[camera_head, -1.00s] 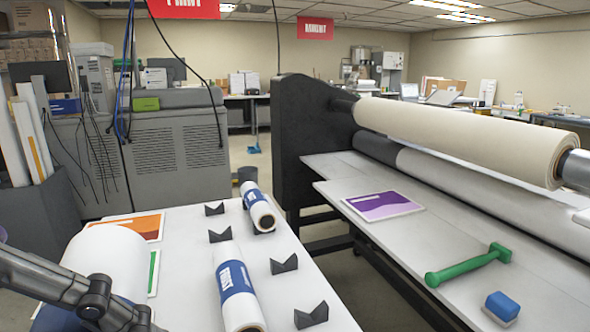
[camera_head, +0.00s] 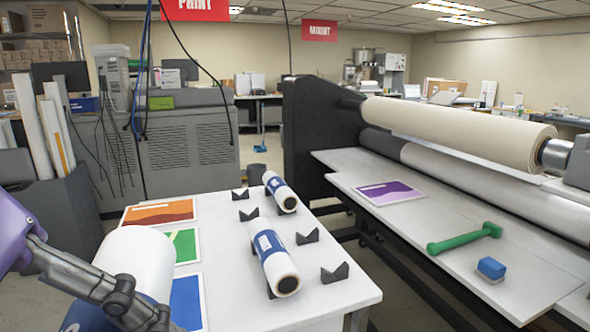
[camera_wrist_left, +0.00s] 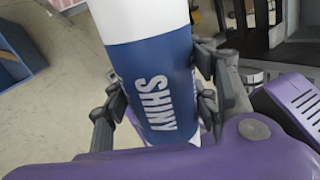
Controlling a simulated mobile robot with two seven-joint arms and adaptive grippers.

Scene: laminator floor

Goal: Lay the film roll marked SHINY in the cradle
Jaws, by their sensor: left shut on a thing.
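The film roll marked SHINY is a white cylinder (camera_head: 147,257) with a blue band, and its lettering reads clearly in the left wrist view (camera_wrist_left: 165,100). My left gripper (camera_wrist_left: 160,95) is shut around the blue band, one finger on each side. In the head view the roll is at the lower left, in front of the table's left part; the gripper's fingertips are hidden there. Dark V-shaped cradle blocks stand on the white table: two empty ones at the back left (camera_head: 249,214) and two empty ones at the right (camera_head: 335,273). My right gripper is not in view.
Two blue-banded rolls, one nearer (camera_head: 275,258) and one farther (camera_head: 280,191), lie on the table (camera_head: 225,285) on dark blocks. Orange (camera_head: 160,212), green (camera_head: 184,246) and blue (camera_head: 187,303) sheets lie at the left. The laminator (camera_head: 318,140) stands beyond the table's right side.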

